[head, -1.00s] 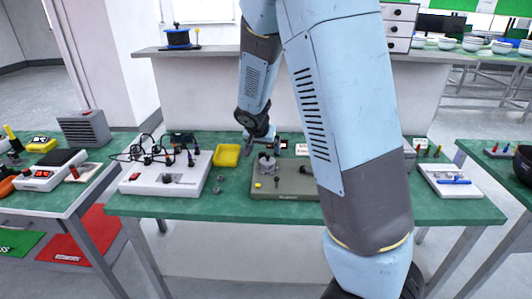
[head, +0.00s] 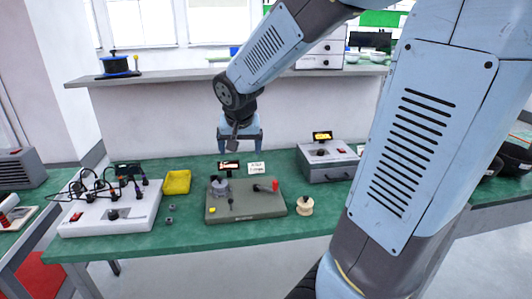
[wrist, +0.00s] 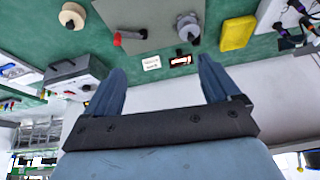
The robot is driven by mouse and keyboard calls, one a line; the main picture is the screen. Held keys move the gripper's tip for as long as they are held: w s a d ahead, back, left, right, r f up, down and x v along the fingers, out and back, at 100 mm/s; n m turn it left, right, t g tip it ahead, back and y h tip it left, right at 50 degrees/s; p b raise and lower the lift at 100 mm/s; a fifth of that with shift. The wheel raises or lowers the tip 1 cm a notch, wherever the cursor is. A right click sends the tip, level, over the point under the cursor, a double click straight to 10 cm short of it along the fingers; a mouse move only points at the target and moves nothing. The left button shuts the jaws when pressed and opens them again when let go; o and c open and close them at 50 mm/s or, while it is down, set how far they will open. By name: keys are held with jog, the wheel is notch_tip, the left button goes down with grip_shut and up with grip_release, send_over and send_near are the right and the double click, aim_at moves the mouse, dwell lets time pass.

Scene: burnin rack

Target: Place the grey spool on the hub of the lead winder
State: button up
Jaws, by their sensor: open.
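The lead winder (head: 250,211) is a grey-green base on the table; the wrist view shows part of its base (wrist: 153,20). A grey, spool-like piece (head: 219,187) sits at its left end, where I take the hub to be; it also shows in the wrist view (wrist: 188,27). It looks upright, but its seating on the hub is too small to tell. A red-tipped crank (head: 268,187) is at the winder's right. My gripper (head: 240,149) is open and empty, above and behind the winder, apart from the grey piece. Its two fingers (wrist: 161,66) are spread in the wrist view.
A cream spool (head: 305,206) stands right of the winder. A yellow tray (head: 177,182) and a white box with black leads (head: 112,211) are to the left. A grey instrument box (head: 327,162) is at the back right. A shelf (head: 150,77) runs behind the table. The front table strip is clear.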

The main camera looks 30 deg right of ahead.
jog(key=s+r+n, duration=0.2)
jog(key=s+r, duration=0.1)
jog(key=s, duration=0.6)
jog(key=s+a+r+n+y, duration=0.1)
jog(key=s+r, duration=0.3)
jog(key=s, duration=0.5)
jog(key=shift+s+a+r+n+t+y, duration=0.15)
jog(key=shift+s+a+n+t+y, duration=0.2)
jog(key=shift+n, duration=0.35)
jog(key=shift+c, duration=0.2)
dwell(0.4)
